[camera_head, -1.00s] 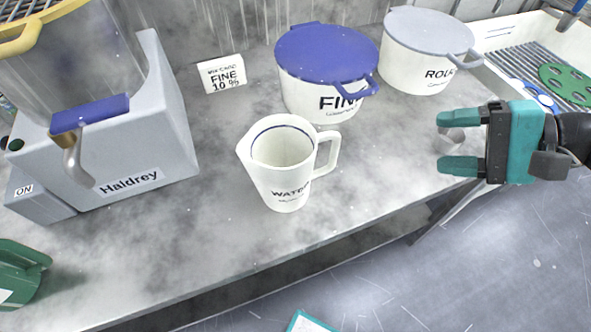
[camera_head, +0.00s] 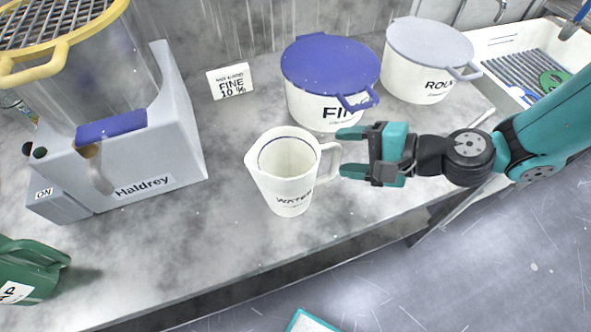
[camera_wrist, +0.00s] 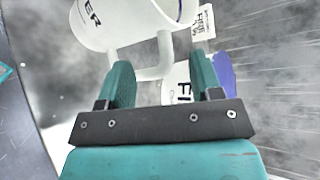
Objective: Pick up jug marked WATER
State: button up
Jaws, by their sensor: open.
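The white jug marked WATER (camera_head: 285,186) stands upright on the grey worktop, its handle (camera_head: 328,163) pointing right toward my gripper. My gripper (camera_head: 350,152) is open just right of the handle, with its fingers pointing left at the jug. In the wrist view the jug (camera_wrist: 125,22) is at the top, and its handle (camera_wrist: 146,62) lies across the space between the fingertips of my gripper (camera_wrist: 160,72). I cannot tell whether a finger touches the handle.
A blue-lidded FINE tub (camera_head: 328,75) stands just behind my gripper, with a grey-lidded ROUGH tub (camera_head: 428,55) beyond. A Haldrey machine (camera_head: 125,150) is at left, and a green jug (camera_head: 30,270) at front left. A mix card (camera_head: 230,82) stands behind the jug. The worktop's front edge is close.

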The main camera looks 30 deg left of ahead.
jog(key=shift+x, duration=1.35)
grip_shut()
